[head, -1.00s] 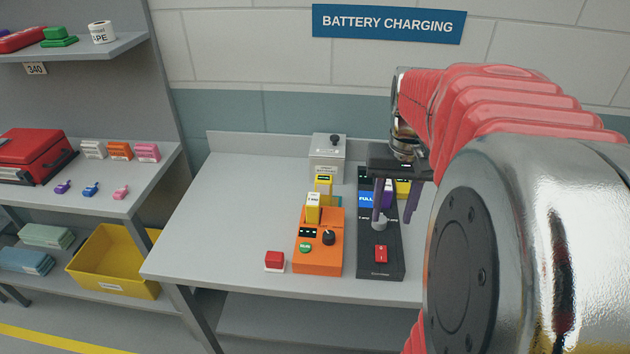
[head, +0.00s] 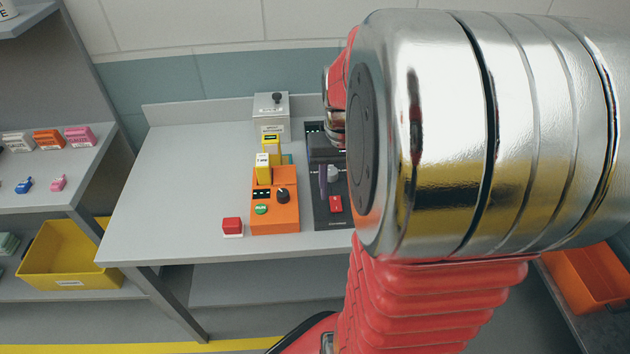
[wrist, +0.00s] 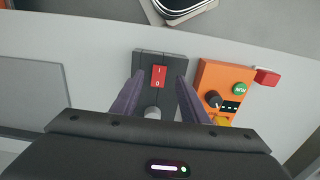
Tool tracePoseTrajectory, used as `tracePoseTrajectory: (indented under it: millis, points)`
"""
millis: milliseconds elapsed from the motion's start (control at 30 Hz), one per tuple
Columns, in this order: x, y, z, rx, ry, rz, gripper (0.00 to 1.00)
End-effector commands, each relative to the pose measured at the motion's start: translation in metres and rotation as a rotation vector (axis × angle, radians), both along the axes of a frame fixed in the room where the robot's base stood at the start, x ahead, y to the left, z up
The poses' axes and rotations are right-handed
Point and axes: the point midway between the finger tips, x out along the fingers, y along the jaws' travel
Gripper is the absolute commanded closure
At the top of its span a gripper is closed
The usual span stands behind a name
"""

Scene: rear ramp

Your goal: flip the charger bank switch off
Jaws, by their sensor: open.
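The dark charger bank (head: 330,215) stands on the grey bench, right of the orange charger. Its red rocker switch (head: 336,204) is near the front end, with a grey knob (head: 334,173) behind it. In the wrist view the red switch (wrist: 158,76), marked I and 0, lies between and beyond the purple fingers of my gripper (wrist: 155,82). The gripper is open and empty above the bank, apart from the switch as far as I can tell. In the head view my arm hides the bank's right side and part of the gripper.
An orange charger (head: 275,208) with a yellow battery (head: 263,168), dial and green button stands beside the bank. A red button block (head: 232,226) sits left of it. A grey box (head: 271,112) stands behind. The bench's left side (head: 170,190) is clear.

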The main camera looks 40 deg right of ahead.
Motion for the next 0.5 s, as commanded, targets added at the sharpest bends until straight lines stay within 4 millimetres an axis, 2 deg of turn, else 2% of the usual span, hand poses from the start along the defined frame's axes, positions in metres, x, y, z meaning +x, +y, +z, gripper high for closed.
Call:
tracePoseTrajectory:
  millis: [200,333,500]
  points:
    - [-0.001,0.0,-0.033,0.003,0.004,0.0,0.59]
    - [0.0,0.0,-0.045,0.001,0.002,0.0,0.59]
    - [0.0,0.0,-0.051,0.001,0.001,-0.001,0.59]
